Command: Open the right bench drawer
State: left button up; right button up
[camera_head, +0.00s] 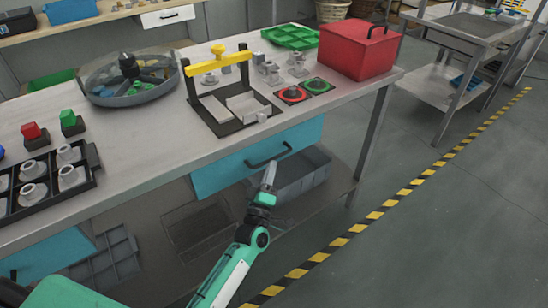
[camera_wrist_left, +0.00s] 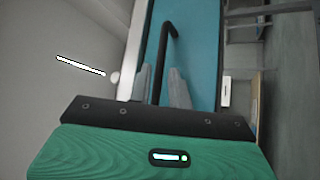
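The right bench drawer (camera_head: 225,174) has a blue front under the bench top and looks closed, with its front near the bench edge. Its black bar handle (camera_head: 285,152) also shows in the left wrist view (camera_wrist_left: 164,58). My left gripper (camera_head: 269,172) is just in front of the drawer, at the handle. In the left wrist view the two grey fingers (camera_wrist_left: 161,88) stand apart, with the handle bar between them. I cannot tell whether either finger touches the bar. The drawer front (camera_wrist_left: 192,45) fills the view beyond. My right gripper is not in view.
The bench top (camera_head: 150,130) carries a black fixture with a yellow bar (camera_head: 217,60), a red box (camera_head: 358,48), a round tray (camera_head: 128,78) and a black rack (camera_head: 48,182). A grey bin (camera_head: 300,178) stands on the shelf below the drawer. The floor (camera_head: 440,220) at right is clear.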

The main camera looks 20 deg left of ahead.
aim_at(273, 158)
pick_arm(q)
jog(key=shift+x, duration=2.15)
jog(key=shift+f, duration=0.1)
grip_shut()
